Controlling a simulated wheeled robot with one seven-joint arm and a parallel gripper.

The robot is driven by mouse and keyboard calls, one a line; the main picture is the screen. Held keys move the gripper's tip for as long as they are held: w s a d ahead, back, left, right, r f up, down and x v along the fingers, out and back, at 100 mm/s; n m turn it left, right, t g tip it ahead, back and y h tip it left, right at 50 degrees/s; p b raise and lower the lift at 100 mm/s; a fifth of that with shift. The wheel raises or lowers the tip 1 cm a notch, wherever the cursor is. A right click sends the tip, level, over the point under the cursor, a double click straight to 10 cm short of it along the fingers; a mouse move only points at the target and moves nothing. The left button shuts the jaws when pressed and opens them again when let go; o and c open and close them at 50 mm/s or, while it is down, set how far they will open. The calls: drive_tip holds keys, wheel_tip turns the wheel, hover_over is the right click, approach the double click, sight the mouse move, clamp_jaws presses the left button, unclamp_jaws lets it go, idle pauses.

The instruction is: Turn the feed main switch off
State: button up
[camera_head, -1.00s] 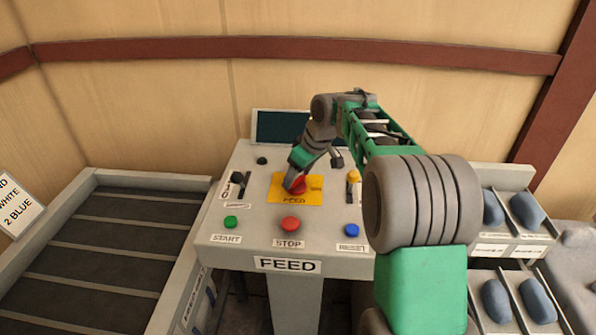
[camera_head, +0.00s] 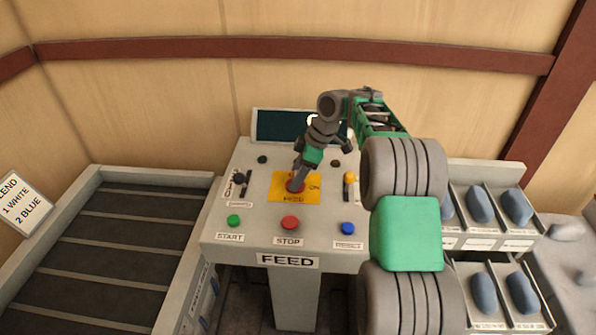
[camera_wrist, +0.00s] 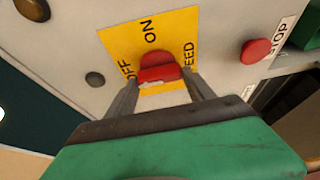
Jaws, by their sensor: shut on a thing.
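The feed main switch (camera_head: 296,186) is a red rotary knob on a yellow plate (camera_head: 281,197) in the middle of the grey feed console. In the wrist view the red knob (camera_wrist: 158,70) sits between my fingers, with ON above it and OFF to its left on the yellow plate (camera_wrist: 118,38). My gripper (camera_head: 297,183) is shut on the knob, one finger on each side; it also shows in the wrist view (camera_wrist: 160,86). The fingers partly hide the plate's lettering. The knob's exact pointing direction is hard to tell.
The console also carries a green START button (camera_head: 233,221), a red STOP button (camera_head: 289,222), a blue button (camera_head: 348,228), a black lever (camera_head: 241,181) and a yellow-topped lever (camera_head: 349,182). A dark screen (camera_head: 285,125) stands behind. A conveyor (camera_head: 120,240) lies left, bins of blue pillows right.

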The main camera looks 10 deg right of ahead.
idle(0.3)
drive_tip(key=o, duration=1.4)
drive_tip(key=p+v, duration=0.2)
drive_tip(key=v, duration=0.5)
drive_tip(key=shift+s+d+r, duration=0.1)
drive_tip(key=shift+d+r, duration=0.05)
drive_tip(key=shift+r, duration=0.25)
